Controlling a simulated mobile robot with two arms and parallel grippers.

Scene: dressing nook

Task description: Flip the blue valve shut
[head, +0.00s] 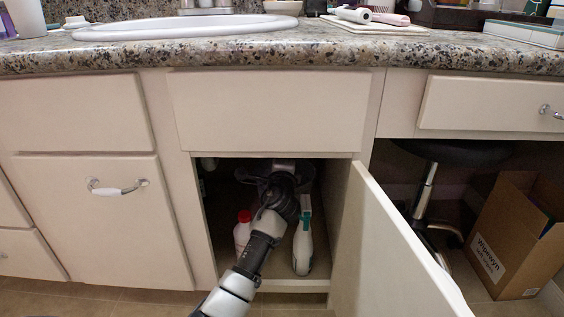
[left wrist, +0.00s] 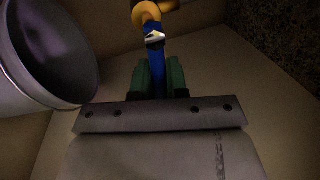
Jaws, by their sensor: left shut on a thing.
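The blue valve's handle (left wrist: 156,68) shows in the left wrist view, running up to a brass-yellow fitting (left wrist: 147,12) with a small silver piece at the joint. The two green finger pads of my left gripper (left wrist: 157,80) are on either side of the handle, shut on it. In the head view my left arm reaches into the open cabinet under the sink, with the gripper (head: 284,182) near the top of the opening. The valve is hidden behind the arm in that view. My right gripper is not in view.
A white bottle with a teal top (head: 303,240) stands right of my arm, and a red-capped bottle (head: 242,230) left of it. The cabinet door (head: 385,255) hangs open at right. A large, pale, round-rimmed thing (left wrist: 50,60) is close in the left wrist view.

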